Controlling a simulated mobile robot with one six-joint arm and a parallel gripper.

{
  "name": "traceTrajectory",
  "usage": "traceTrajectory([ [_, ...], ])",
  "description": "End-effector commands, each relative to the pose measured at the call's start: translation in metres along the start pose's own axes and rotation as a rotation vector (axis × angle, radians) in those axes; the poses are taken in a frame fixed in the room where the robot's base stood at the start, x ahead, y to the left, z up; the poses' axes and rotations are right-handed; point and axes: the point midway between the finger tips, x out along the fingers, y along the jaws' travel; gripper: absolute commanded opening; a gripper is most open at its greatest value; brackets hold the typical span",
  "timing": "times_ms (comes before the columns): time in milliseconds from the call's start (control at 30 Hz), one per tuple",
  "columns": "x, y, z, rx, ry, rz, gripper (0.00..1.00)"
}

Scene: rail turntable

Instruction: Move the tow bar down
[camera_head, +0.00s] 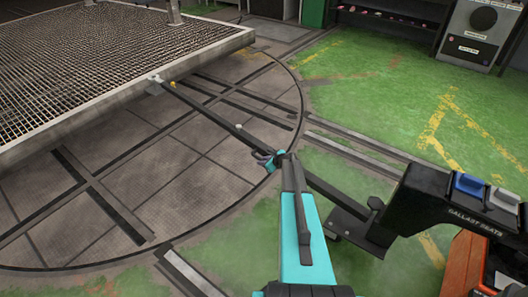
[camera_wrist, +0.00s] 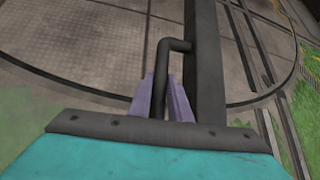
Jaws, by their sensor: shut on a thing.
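The tow bar (camera_head: 205,105) is a long dark bar. It slants from the edge of the grated platform (camera_head: 215,48) at the upper left toward the black machine at the lower right. In the wrist view the bar (camera_wrist: 204,60) runs up the picture, with a bent dark handle (camera_wrist: 174,46) on its left side. My gripper (camera_head: 268,159) is at the bar's side, partly hidden by my arm. In the wrist view its purple fingers (camera_wrist: 163,95) are shut on the handle, one on each side of it.
The round turntable floor (camera_head: 215,150) has dark rail slots. Green floor (camera_head: 370,100) with worn yellow lines lies open beyond. A speaker-like cabinet (camera_head: 472,35) stands at the back right.

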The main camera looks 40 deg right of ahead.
Motion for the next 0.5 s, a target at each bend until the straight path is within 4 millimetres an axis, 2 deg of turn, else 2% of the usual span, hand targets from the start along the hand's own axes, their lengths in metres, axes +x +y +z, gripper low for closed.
traceTrajectory([
  [200,0.014,0.006,-0.019,-0.005,0.040,0.007,0.00],
  [500,0.018,0.008,-0.026,-0.007,0.053,0.008,0.00],
])
